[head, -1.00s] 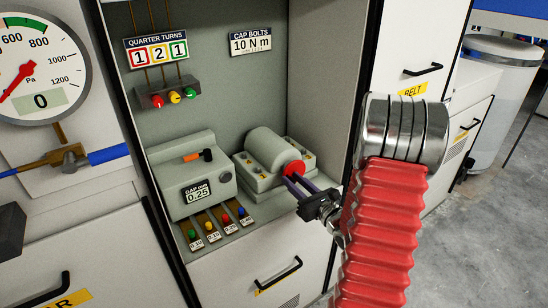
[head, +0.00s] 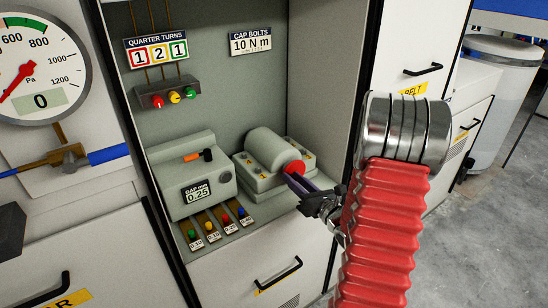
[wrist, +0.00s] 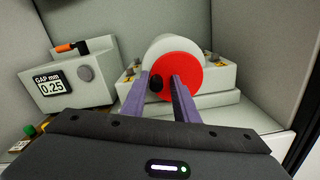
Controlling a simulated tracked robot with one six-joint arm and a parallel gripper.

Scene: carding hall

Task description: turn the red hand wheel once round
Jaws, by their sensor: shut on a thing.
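The red hand wheel (head: 294,167) is on the near end of a grey-white cylinder in the open cabinet. In the wrist view, the red hand wheel (wrist: 183,76) shows as a flat red disc with a dark knob (wrist: 156,83) left of its middle. My gripper (head: 286,175) reaches in from the right, its purple fingers at the wheel's face. In the wrist view, my gripper (wrist: 160,80) has one finger on each side of the knob and is shut on it. The fingers hide part of the wheel's lower face.
A grey gap gauge box (head: 188,180) reading 0.25 stands left of the cylinder's base. Several coloured-knob tags (head: 213,228) lie in front of it. Red, yellow and green quarter-turn knobs (head: 174,96) are above.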

